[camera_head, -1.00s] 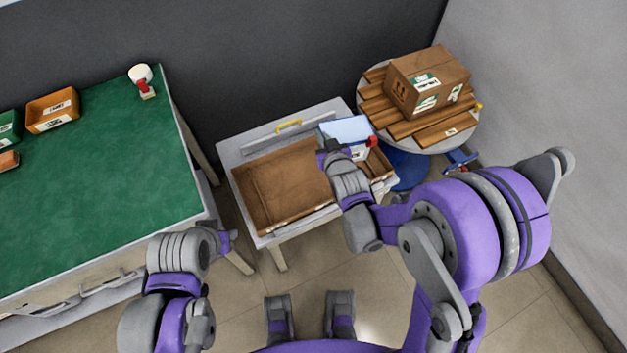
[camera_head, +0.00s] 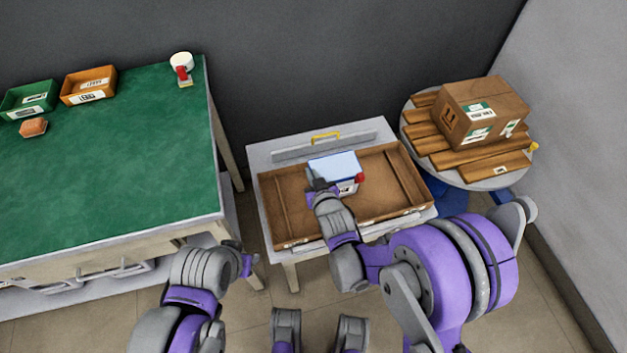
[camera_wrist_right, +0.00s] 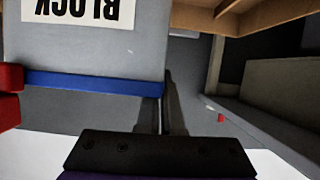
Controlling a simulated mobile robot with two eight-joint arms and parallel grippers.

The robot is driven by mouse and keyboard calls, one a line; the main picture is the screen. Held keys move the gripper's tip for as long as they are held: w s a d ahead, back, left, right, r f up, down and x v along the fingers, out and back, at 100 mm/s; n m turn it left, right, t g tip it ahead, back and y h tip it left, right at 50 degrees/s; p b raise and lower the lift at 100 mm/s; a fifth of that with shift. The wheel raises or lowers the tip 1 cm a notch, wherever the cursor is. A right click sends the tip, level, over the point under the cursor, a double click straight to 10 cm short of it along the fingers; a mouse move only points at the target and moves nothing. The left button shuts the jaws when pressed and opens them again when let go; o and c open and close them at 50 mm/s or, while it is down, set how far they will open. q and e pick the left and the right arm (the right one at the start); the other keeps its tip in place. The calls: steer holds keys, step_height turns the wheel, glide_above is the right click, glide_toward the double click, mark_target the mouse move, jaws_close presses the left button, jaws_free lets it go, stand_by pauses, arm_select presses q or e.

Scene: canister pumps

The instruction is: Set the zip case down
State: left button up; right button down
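The zip case (camera_head: 336,165) is a boxy case with a light blue top, pale grey sides and a red piece at its right end. In the right wrist view the grey case (camera_wrist_right: 100,45) shows a blue band and an upside-down label reading "BLOCK". My right gripper (camera_head: 318,182) is shut on its near left edge. The case is over the middle of the brown tray (camera_head: 385,205); whether it touches the tray floor I cannot tell. My left gripper (camera_head: 247,264) is empty beside the green table, its fingers too small to judge.
The tray sits on a small white table (camera_head: 262,155) with a yellow handle (camera_head: 326,137) behind. Left, the green table (camera_head: 110,170) bears bins and a white-and-red pump (camera_head: 182,68). Right, a round table holds planks (camera_head: 470,165) and a carton (camera_head: 482,108). Tray space left of the case is clear.

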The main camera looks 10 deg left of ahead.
step_height(320, 180, down, 3)
steer(key=shift+f+b, duration=0.1)
steer(key=shift+b, duration=0.3)
steer(key=shift+f, duration=0.15)
steer(key=c, duration=1.1)
jaws_free()
